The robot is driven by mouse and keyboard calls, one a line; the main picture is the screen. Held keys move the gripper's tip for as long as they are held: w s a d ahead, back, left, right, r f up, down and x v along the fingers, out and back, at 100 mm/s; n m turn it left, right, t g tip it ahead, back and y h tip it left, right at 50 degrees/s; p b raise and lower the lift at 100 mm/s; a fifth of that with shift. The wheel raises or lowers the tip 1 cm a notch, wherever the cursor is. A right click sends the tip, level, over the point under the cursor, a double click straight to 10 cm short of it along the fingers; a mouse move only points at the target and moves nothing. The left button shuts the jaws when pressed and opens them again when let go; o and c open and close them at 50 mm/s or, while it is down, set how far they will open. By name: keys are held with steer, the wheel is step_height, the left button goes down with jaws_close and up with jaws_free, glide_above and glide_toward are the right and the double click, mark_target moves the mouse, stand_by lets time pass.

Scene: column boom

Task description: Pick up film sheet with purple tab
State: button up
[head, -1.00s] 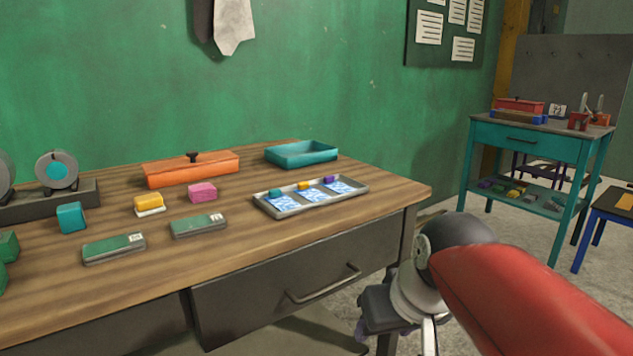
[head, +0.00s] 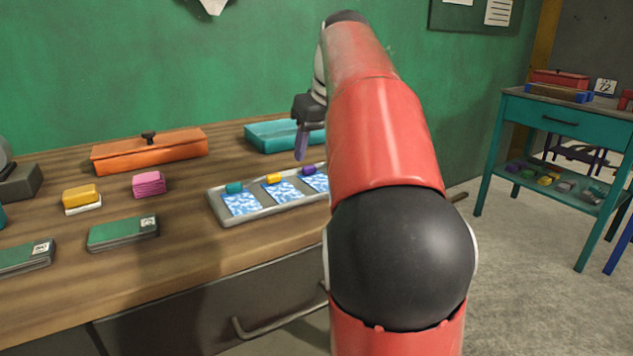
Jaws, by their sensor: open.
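The film sheet with the purple tab (head: 317,183) lies at the right end of a grey metal tray (head: 232,220) on the wooden bench. It is blue and white, and my arm hides its right part. Beside it lie a sheet with a yellow tab (head: 279,192) in the middle and a sheet with a teal tab (head: 241,204) at the left. My gripper (head: 302,150) points down above the tray, close over the purple tab in the picture. It is open and empty, apart from the sheet. Only one finger shows clearly.
A teal tray (head: 270,137) stands behind the grey tray, partly hidden by my arm. An orange lidded box (head: 150,153), a pink block stack (head: 149,184), a yellow block (head: 80,196) and a green box (head: 123,231) stand left. A teal side table (head: 545,118) is at right.

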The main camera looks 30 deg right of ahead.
mark_target(311, 167)
steer(key=x, duration=0.4)
steer(key=shift+w+d+f+b, duration=0.1)
steer(key=shift+w+f+b, duration=0.05)
steer(key=shift+f+b, duration=0.2)
steer(key=c, duration=0.6)
steer(key=shift+r, duration=0.2)
